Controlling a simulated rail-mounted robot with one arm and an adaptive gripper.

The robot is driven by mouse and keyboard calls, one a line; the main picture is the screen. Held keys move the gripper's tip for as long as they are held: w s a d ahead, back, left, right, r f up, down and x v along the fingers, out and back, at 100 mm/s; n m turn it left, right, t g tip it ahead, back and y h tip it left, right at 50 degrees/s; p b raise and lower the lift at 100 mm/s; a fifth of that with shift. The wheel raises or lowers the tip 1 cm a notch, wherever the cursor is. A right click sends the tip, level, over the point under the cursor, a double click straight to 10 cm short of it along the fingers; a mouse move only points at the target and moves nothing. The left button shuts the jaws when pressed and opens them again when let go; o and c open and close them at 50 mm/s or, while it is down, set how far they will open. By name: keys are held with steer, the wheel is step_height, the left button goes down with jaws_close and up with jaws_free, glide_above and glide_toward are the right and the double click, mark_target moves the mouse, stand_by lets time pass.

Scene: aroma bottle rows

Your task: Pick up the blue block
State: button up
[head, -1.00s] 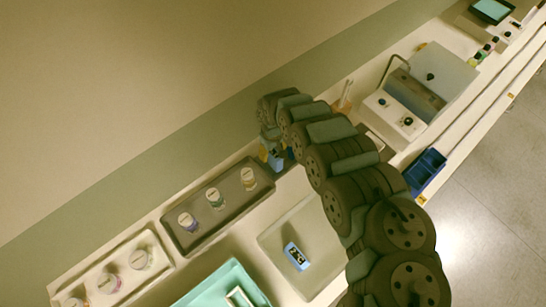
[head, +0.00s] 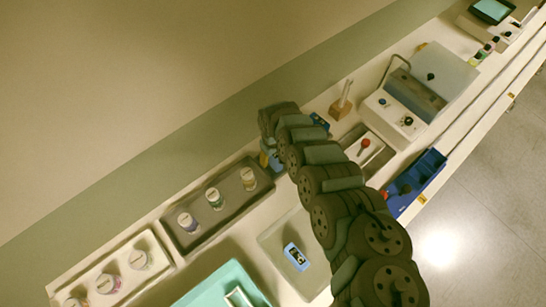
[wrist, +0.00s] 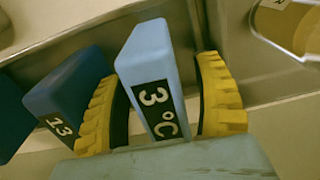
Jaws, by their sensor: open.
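In the wrist view, my gripper (wrist: 160,105) is open, with a yellow ribbed pad on each side of a light-blue block (wrist: 148,48). The block bears a black label reading "3°C" and stands slightly tilted between the pads; I cannot tell whether they touch it. A darker blue block (wrist: 62,88) labelled "13" is just left of the left pad. Another dark blue shape (wrist: 10,118) is cut off at the left edge. In the head view, my gripper (head: 268,156) is low at the right end of the bottle tray, and my arm hides much of that spot.
A grey tray (head: 222,215) holds several bottles; one yellowish bottle (wrist: 285,25) is close to the right pad. A white rack (head: 150,237) with bottles, a teal tray (head: 205,285), a small blue meter (head: 295,256) and a blue bin (head: 425,175) share the bench.

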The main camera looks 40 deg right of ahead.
steer(key=shift+c, duration=0.3)
jaws_close()
